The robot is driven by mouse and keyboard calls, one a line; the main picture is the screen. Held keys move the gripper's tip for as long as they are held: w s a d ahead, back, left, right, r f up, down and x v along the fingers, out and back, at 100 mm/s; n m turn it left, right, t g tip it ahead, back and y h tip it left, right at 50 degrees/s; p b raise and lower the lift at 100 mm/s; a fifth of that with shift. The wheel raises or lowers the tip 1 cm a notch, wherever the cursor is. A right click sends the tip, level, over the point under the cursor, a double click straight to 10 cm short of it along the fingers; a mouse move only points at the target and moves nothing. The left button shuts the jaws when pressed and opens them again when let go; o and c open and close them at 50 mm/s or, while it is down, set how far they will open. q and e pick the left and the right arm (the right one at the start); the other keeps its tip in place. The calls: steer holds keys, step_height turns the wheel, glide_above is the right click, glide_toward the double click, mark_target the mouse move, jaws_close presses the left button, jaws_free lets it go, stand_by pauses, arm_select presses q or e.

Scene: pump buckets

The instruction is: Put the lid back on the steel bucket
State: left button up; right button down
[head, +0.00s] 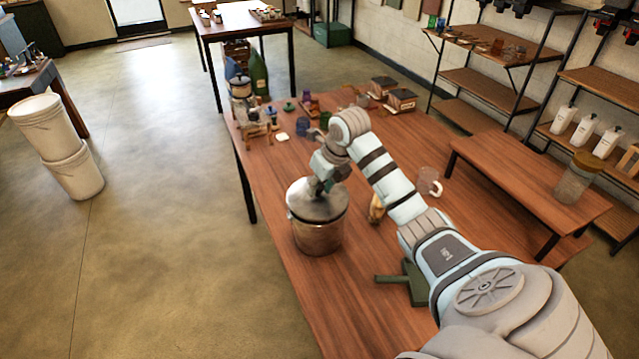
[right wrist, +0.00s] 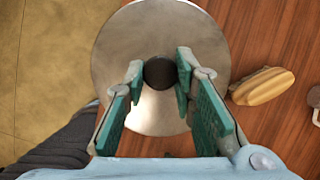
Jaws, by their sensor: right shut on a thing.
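The steel bucket (head: 318,236) stands upright near the left edge of the wooden table. Its round metal lid (head: 311,203) is over the bucket's mouth and looks about level; I cannot tell whether it rests fully on the rim. My right gripper (head: 322,184) comes down from above and is shut on the lid's dark knob. In the right wrist view the green fingers of the gripper (right wrist: 160,71) stand on either side of the black knob (right wrist: 159,74), and the shiny lid (right wrist: 125,50) hides the bucket below. My left gripper is not in view.
A tan, ribbed object (right wrist: 262,87) lies right of the bucket. Small items crowd the table's far end. Table (head: 275,172) behind the bucket is clear.

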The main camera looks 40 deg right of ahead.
steer(key=shift+f, duration=0.7)
stand_by(0.6)
steer(key=c, duration=0.8)
jaws_free()
steer(key=shift+o, duration=0.2)
steer(key=shift+r, duration=0.15)
step_height(320, 180, up, 7)
steer(key=p, duration=0.5)
steer(key=shift+p, duration=0.4)
steer(key=shift+c, duration=0.8)
jaws_close()
steer(key=shift+f, duration=0.25)
